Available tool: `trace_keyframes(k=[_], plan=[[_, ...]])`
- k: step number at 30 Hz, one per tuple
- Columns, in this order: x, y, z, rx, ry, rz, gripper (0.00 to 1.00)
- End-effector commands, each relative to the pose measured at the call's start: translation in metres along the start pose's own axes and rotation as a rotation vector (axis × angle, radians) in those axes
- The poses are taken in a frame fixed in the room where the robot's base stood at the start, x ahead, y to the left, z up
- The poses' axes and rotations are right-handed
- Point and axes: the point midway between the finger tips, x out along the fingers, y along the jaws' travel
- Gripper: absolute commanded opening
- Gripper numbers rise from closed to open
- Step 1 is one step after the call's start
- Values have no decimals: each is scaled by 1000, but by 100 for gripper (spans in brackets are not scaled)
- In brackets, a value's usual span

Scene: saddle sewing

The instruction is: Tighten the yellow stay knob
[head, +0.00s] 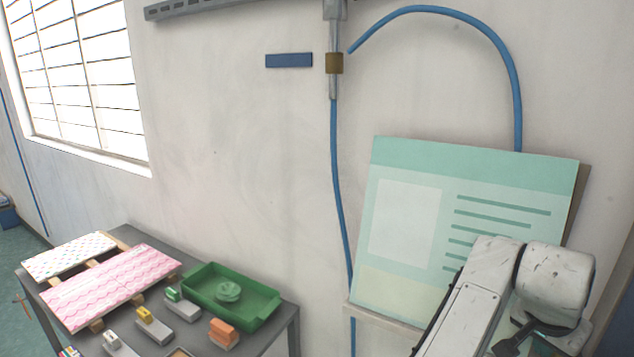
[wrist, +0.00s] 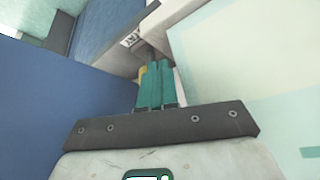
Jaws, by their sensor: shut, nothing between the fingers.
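In the wrist view my gripper (wrist: 157,68) has two teal fingers that lie side by side, shut with nothing between them. A small yellow piece (wrist: 142,73) shows just left of the fingertips, partly hidden behind the left finger. It may be the yellow stay knob, but too little shows to be sure. I cannot tell whether the fingers touch it. In the head view my arm stands at the lower right in front of the pale green board, and the fingertips do not show. No stay knob can be made out there.
The pale green board (head: 405,220) leans on the wall at right. In the wrist view a blue surface (wrist: 60,100) is close on the left and a pale panel (wrist: 240,60) close on the right. A table holds a green tray (head: 262,306) and small blocks.

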Motion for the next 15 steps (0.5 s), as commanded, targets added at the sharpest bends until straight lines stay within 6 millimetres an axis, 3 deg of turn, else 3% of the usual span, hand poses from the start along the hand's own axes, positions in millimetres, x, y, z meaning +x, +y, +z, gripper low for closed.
trace_keyframes(k=[15], plan=[[-50,0,-27,0,1,0,0]])
